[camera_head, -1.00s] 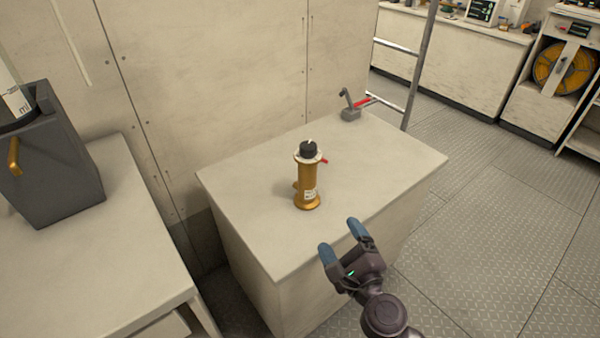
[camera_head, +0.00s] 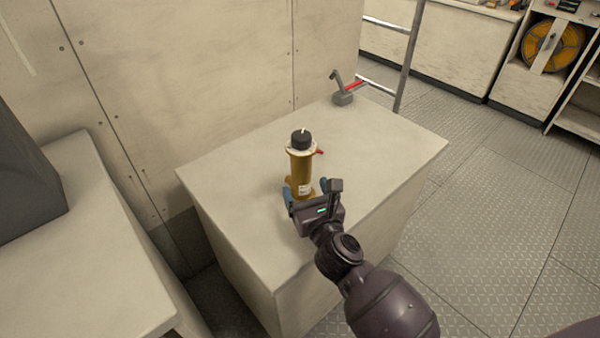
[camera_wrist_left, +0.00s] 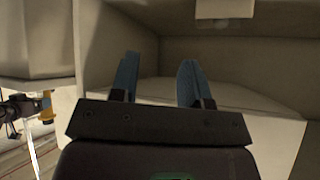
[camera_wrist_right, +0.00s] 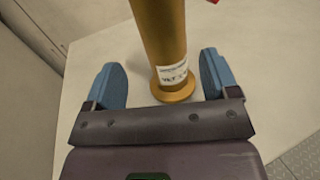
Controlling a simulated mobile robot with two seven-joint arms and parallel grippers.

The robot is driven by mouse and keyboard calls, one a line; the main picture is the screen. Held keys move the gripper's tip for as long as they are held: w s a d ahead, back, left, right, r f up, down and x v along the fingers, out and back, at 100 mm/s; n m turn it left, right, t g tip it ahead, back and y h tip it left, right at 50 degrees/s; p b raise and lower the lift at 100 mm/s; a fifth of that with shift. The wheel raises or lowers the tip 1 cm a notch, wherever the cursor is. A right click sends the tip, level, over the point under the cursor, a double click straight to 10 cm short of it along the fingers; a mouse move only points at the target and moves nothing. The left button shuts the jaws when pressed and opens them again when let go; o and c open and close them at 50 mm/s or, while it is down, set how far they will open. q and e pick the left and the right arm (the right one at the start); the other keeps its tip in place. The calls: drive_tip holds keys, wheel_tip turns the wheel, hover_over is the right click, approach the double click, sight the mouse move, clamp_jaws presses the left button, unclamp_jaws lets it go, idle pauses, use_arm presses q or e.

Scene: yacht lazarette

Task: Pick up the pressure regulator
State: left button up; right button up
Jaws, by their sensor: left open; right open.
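The pressure regulator (camera_head: 301,170) is an upright brass cylinder with a black knob on top, a pale collar, a small red lever and a white label. It stands on the pale counter (camera_head: 225,185). My right gripper (camera_head: 309,192) is open at its near side, low near its base. In the right wrist view the regulator (camera_wrist_right: 162,40) stands between and just beyond the two blue fingertips (camera_wrist_right: 162,80), with gaps on both sides. My left gripper (camera_wrist_left: 160,80) is open and empty in the left wrist view; it is outside the head view.
A grey fitting with a red handle (camera_head: 343,95) sits at the counter's back corner. A wall panel (camera_head: 200,80) rises behind the counter. A ladder (camera_head: 408,55) stands beyond it. Another counter (camera_head: 80,260) with a grey box (camera_head: 25,185) is at left. Floor at right is clear.

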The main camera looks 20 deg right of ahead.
sight(305, 181)
drive_tip(key=w, duration=0.3)
drive_tip(key=w+b, duration=0.1)
drive_tip(key=shift+w+d+f, duration=0.1)
drive_tip(key=shift+w+d, duration=0.3)
drive_tip(key=shift+w, duration=0.35)
drive_tip(key=c, duration=1.1)
drive_tip(key=shift+r, duration=0.2)
drive_tip(key=shift+c, duration=1)
